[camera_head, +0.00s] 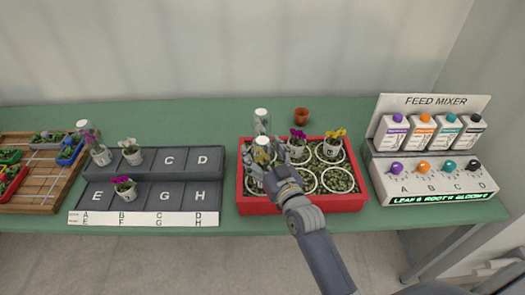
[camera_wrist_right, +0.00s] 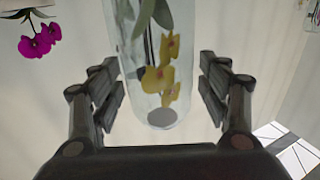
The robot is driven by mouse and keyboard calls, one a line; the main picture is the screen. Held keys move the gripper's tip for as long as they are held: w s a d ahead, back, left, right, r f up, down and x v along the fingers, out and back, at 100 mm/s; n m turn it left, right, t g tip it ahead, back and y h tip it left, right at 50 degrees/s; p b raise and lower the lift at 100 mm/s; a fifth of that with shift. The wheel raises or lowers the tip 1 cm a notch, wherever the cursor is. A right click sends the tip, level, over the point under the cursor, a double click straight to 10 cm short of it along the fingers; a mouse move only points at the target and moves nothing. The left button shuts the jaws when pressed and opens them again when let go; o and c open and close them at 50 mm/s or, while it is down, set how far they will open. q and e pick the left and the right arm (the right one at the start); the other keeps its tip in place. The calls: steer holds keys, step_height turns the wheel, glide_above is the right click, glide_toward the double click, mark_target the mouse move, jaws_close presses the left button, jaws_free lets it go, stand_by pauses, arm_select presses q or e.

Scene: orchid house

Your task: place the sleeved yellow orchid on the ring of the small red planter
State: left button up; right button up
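The sleeved yellow orchid (camera_head: 262,154) shows over the left front part of the small red planter (camera_head: 306,204), its clear sleeve roughly upright. My right gripper (camera_head: 270,172) is around it from the front right. My left gripper is not in view.
A second clear sleeve (camera_head: 262,122) stands close behind. A magenta orchid (camera_head: 298,146) and an unsleeved yellow orchid (camera_head: 332,147) are in the planter's back. Front right rings (camera_head: 338,180) are free. A lettered tray (camera_head: 170,160) stands left, the feed mixer (camera_head: 430,150) right.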

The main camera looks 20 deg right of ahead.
steer(key=shift+r, duration=0.25)
steer(key=shift+s+f, duration=0.2)
steer(key=shift+s, duration=0.1)
steer(key=s+d+b, duration=0.1)
steer(key=s+b, duration=0.1)
steer(key=s, duration=0.9)
steer(key=shift+s+d, duration=0.15)
steer(key=shift+s, duration=0.05)
steer(key=shift+r, duration=0.1)
